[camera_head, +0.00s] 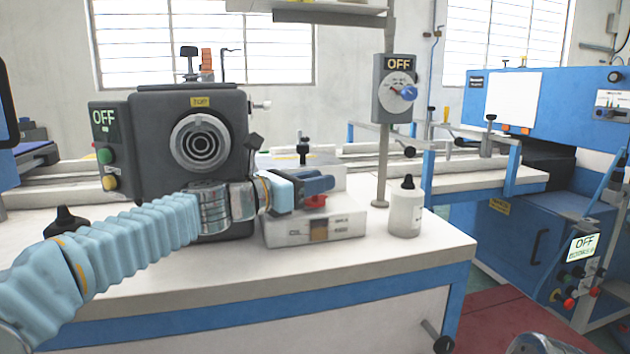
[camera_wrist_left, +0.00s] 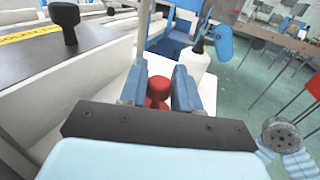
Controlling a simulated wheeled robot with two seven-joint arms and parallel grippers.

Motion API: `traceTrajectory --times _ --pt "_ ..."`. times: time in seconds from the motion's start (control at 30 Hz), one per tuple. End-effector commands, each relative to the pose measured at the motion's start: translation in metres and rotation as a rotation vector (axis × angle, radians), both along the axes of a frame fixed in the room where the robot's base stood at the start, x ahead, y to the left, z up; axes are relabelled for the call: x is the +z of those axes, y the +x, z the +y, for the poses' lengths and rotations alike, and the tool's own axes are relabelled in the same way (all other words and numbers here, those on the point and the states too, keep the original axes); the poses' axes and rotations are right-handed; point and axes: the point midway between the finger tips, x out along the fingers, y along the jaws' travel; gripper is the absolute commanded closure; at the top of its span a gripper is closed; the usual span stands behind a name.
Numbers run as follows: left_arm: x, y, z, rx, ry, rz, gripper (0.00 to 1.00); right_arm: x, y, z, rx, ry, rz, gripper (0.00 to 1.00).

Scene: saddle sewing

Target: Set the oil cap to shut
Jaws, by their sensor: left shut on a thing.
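The red oil cap (camera_head: 316,201) sits at the top right of the white oil box (camera_head: 285,236), whose front carries a small label and a brown window. My left gripper (camera_head: 322,186) reaches over the box from the left and is shut on the cap. In the left wrist view the red cap (camera_wrist_left: 158,88) shows between the two blue fingers (camera_wrist_left: 160,90). The fingers hide part of the cap, so I cannot tell how it is seated. My right gripper does not show clearly.
A white bottle with a black top (camera_head: 405,208) stands just right of the box. A dark machine (camera_head: 190,110) with an OFF panel stands behind my left arm. An OFF dial box (camera_head: 394,88) hangs on a post (camera_head: 382,165). The table front right is clear.

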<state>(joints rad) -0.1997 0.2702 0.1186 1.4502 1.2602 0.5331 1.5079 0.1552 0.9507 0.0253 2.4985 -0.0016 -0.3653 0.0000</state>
Motion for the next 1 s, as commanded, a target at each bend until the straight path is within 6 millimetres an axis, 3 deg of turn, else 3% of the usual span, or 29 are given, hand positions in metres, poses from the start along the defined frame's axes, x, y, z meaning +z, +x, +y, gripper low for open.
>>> traceTrajectory --times 0.2,0.23,0.33,0.8,1.0 --pt "0.002 0.001 0.002 0.006 -0.002 -0.002 0.99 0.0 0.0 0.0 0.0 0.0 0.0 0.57" --pt "0.002 0.001 0.002 0.006 -0.002 -0.002 0.64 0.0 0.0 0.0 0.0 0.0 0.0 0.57" --pt "0.001 0.001 0.001 0.005 -0.002 -0.001 0.49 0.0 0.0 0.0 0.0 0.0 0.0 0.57" --pt "0.0 0.0 0.0 0.005 -0.001 0.0 0.49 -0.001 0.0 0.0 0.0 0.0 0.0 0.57" --pt "-0.002 -0.002 -0.004 0.085 -0.002 -0.001 0.49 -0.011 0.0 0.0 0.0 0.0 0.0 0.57"
